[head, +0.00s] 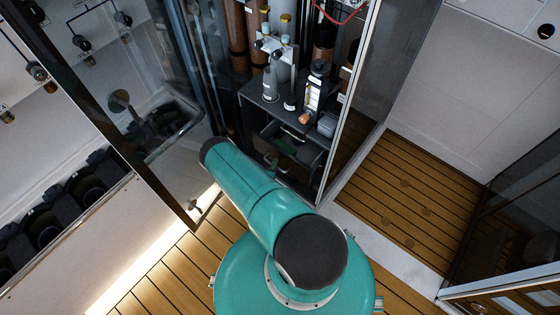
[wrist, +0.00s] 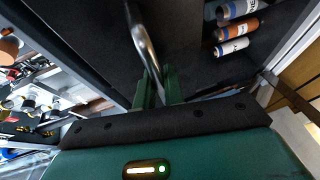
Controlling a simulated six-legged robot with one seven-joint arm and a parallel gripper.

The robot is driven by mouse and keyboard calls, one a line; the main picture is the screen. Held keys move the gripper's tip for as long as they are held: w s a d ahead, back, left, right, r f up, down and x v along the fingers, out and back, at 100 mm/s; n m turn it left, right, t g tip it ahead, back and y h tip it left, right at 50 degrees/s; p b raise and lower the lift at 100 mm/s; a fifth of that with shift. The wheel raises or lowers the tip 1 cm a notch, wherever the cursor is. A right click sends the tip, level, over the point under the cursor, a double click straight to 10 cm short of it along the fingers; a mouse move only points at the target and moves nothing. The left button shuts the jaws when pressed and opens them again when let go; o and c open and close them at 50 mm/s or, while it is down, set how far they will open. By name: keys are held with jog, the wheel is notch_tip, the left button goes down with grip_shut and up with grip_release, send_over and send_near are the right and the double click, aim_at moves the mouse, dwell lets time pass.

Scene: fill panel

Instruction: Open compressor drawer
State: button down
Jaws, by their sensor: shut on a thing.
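The compressor drawer (head: 297,150) is in the dark cabinet unit, below the shelf with the bottles, in the head view. It looks dark, and my arm hides part of its front. In the wrist view a curved metal handle (wrist: 143,42) runs down between the two green fingers of my gripper (wrist: 156,88). My gripper is shut on this handle. In the head view my gripper is mostly hidden beyond my teal arm. How far the drawer stands out cannot be told clearly.
A shelf (head: 262,98) above holds several bottles and instruments. Brown cylinders (head: 237,35) stand behind. A glass door (head: 140,110) is swung open at left. A glass panel (head: 350,100) borders the right. Labelled cylinders (wrist: 235,30) show at upper right in the wrist view. Wooden floor (head: 405,200) is clear at right.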

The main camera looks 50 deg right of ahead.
jog(key=a, duration=0.7)
jog(key=shift+s, duration=0.2)
jog(key=c, duration=1.5)
grip_release()
jog(key=shift+c, duration=0.2)
jog(key=shift+o, duration=0.2)
jog(key=shift+s, duration=0.1)
jog(key=v, duration=1.3)
jog(key=shift+a+r, duration=0.2)
jog(key=shift+a, duration=0.1)
jog(key=shift+s, duration=0.1)
